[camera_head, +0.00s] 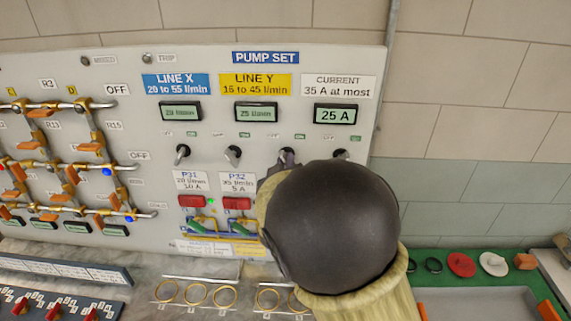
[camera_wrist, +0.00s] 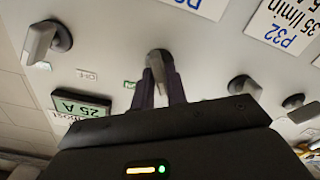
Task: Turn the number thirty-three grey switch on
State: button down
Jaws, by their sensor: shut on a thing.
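Grey switches stand in a row on the pump panel. The third from the left, number thirty-three by its place beside P32, is the grey switch (camera_wrist: 170,82) between my gripper's fingers in the wrist view. My gripper (camera_wrist: 162,88) is shut on its knob, with a finger on each side. In the head view my gripper (camera_head: 288,158) reaches the same switch, and my dark wrist hides the panel below it, including its label. The P32 switch (camera_head: 233,154) and P31 switch (camera_head: 182,153) are to the left; the fourth switch (camera_head: 340,154) is to the right.
The neighbouring P32 switch (camera_wrist: 243,87) and fourth switch (camera_wrist: 42,40) stick out on either side of my gripper. Pipes with orange handles (camera_head: 70,150) project at the left.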

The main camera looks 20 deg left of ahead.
jog(key=shift+f+m+b, duration=0.1)
jog(key=shift+m+b, duration=0.2)
jog(key=shift+b, duration=0.1)
jog(key=shift+d+m+b, duration=0.1)
jog(key=shift+m+b, duration=5.5)
jog(key=shift+b, duration=1.3)
jog(key=c, duration=1.5)
grip_release()
jog(key=b+v, duration=0.2)
jog(key=v, duration=1.5)
jog(key=shift+s+b, duration=0.2)
jog(key=shift+b, duration=0.2)
